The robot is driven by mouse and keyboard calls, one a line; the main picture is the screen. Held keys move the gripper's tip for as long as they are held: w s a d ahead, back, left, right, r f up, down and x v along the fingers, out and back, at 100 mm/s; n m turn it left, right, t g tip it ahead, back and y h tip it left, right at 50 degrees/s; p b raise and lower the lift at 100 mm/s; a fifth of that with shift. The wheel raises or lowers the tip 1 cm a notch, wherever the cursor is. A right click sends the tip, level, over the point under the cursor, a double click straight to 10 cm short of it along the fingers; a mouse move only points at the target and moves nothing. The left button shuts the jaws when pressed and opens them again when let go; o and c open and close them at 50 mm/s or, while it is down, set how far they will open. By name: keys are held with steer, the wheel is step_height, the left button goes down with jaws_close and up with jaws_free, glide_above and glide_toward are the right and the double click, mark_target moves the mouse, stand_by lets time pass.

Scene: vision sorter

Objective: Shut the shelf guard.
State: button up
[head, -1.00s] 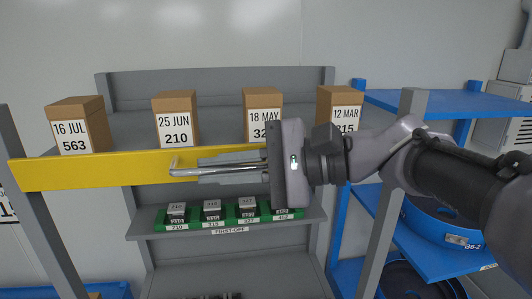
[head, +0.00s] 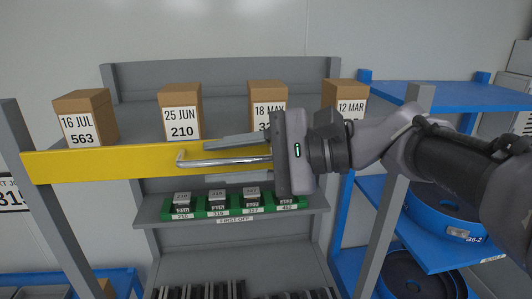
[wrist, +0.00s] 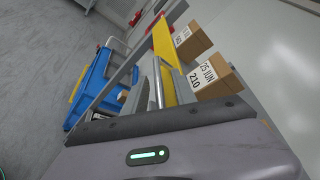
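The shelf guard (head: 110,163) is a yellow bar across the front of the shelf. Its left end overlaps the left post (head: 55,215); it looks close to the post, but contact cannot be told. A silver handle (head: 215,161) sits on the bar's right part. My gripper (head: 212,159) is open, one finger above the handle and one below, apart from it. The bar's right end is hidden behind my gripper. The wrist view shows the yellow guard (wrist: 163,45) and the handle (wrist: 158,88) running between my fingers.
Dated cardboard boxes (head: 181,112) stand on the shelf behind the guard. A green tray (head: 232,211) with small blocks sits on a lower shelf. A blue rack (head: 445,98) stands at the right, beyond my arm.

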steer(key=v, duration=1.7)
steer(key=shift+d, duration=0.25)
steer(key=shift+s, duration=0.1)
steer(key=s+a+f+h+b, duration=0.1)
steer(key=s+f+h+b, duration=0.2)
steer(key=f, duration=0.6)
steer(key=s+a+f+h+b, duration=0.1)
steer(key=s+f+h+b, duration=0.1)
steer(key=f+b, duration=0.6)
steer(key=s+a+f+h+b, duration=0.1)
steer(key=s+f+h+b, duration=0.15)
steer(key=f, duration=0.85)
steer(key=s+d+f+n+t+h+b, duration=0.1)
steer(key=d+f+h+b, duration=0.1)
steer(key=f, duration=0.5)
steer(key=s+d+f+n+t+h+b, duration=0.1)
steer(key=d+f+t+h+b, duration=0.1)
steer(key=f+b, duration=0.2)
steer(key=s+d+f+n+t+h+b, duration=0.1)
steer(key=d+f+h+b, duration=0.1)
steer(key=f, duration=0.8)
steer(key=shift+s+f+b, duration=0.35)
steer(key=shift+f+b, duration=0.05)
steer(key=shift+b, duration=0.5)
